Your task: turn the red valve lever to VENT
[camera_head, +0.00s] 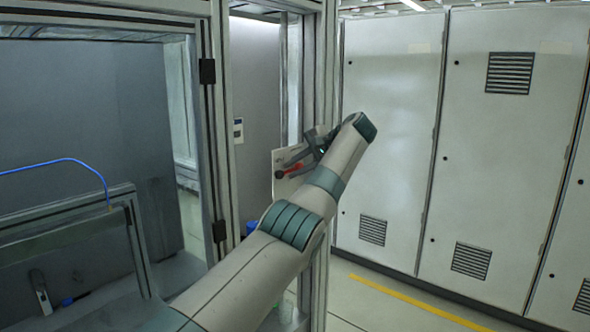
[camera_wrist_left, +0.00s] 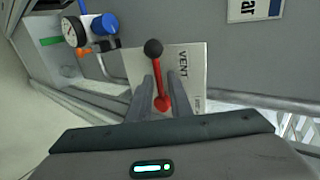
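The red valve lever (camera_wrist_left: 158,78) has a black ball knob and sits over a white plate (camera_wrist_left: 196,62) marked VENT. In the left wrist view the lever points up and slightly left, with the word VENT to the right of its knob. In the head view the lever (camera_head: 293,168) points left. My left gripper (camera_head: 291,161) is at the lever, with one finger on each side of it. A gap shows between the fingers and the red rod, so the gripper is open. The knob sticks out beyond the fingertips. My right gripper is not in view.
A pressure gauge with a blue knob (camera_wrist_left: 104,24) is left of the plate in the left wrist view, near a green handle (camera_wrist_left: 51,41). A metal frame post (camera_head: 319,80) stands beside the arm. White cabinets (camera_head: 390,130) line the right; the floor before them is clear.

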